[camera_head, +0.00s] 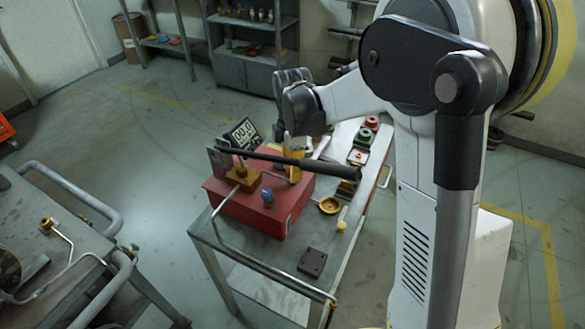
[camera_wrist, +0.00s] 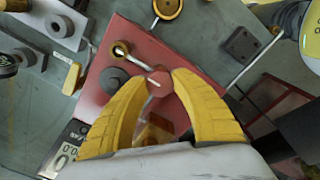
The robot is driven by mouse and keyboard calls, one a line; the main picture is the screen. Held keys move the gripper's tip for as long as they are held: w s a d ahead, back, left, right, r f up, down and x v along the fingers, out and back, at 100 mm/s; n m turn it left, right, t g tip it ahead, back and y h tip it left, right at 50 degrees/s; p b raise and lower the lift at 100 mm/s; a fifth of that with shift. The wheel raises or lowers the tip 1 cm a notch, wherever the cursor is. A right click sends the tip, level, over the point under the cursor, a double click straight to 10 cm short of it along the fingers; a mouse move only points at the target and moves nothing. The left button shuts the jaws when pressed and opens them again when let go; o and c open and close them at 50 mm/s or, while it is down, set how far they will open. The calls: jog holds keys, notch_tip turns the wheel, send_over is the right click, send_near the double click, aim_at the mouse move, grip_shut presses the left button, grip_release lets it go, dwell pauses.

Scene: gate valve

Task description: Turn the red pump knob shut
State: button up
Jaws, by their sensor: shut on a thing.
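The red pump knob (camera_wrist: 158,84) is a small red round part with a pale line across it, seen in the wrist view. It sits over the red pump body (camera_wrist: 112,62). The yellow fingertips of my gripper (camera_wrist: 166,74) close around the knob from both sides. In the head view, my gripper (camera_head: 295,174) reaches down at the back right of the red pump body (camera_head: 283,216), and the knob is hidden there. A digital gauge (camera_head: 243,133) reading about 00.0 stands behind the pump. A brass block (camera_head: 242,179) sits on top of the pump.
A long black handle (camera_head: 320,167) crosses above the pump, close to my gripper. A blue knob (camera_head: 267,195) stands on the pump. A brass ring (camera_head: 329,205) and a dark plate (camera_head: 312,262) lie on the bench. A metal pipe (camera_head: 262,264) runs along the front. Another cart (camera_head: 60,250) stands left.

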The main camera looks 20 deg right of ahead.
jog(key=m, duration=0.4)
jog(key=shift+m+p, duration=0.3)
jog(key=shift+p, duration=0.1)
jog(key=m, duration=0.4)
jog(key=shift+m+p, duration=0.3)
jog(key=m, duration=0.4)
jog(key=shift+m+p, duration=0.35)
jog(key=shift+m, duration=2.05)
jog(key=o, duration=1.2)
